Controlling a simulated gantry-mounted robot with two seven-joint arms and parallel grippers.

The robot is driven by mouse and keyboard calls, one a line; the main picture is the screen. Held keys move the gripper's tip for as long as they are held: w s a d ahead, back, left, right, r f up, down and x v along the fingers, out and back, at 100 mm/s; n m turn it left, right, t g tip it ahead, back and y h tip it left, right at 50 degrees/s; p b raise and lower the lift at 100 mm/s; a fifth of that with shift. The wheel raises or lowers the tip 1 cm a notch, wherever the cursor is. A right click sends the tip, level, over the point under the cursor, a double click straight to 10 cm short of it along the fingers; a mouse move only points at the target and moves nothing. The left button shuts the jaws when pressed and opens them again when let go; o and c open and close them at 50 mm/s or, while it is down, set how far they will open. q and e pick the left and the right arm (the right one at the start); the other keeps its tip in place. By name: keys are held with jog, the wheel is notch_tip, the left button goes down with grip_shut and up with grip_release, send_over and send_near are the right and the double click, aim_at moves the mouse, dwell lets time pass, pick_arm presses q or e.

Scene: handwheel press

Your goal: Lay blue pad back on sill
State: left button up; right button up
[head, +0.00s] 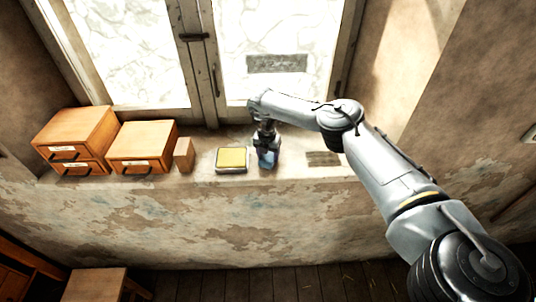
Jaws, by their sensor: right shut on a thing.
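My right gripper (267,146) points down over the window sill (205,184), its arm coming in from the right. It is shut on the blue pad (268,160), of which a small blue part shows below the fingers. The pad is low at the sill; I cannot tell whether it touches the surface. The fingers hide part of it. My left gripper is not in view.
Wooden drawer boxes (143,145) and a small wooden block (184,155) stand farther left. A flat brownish-grey patch (323,158) lies to the right. The window (205,100) stands behind.

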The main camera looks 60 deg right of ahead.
jog(key=o, duration=1)
jog(key=shift+r, duration=0.1)
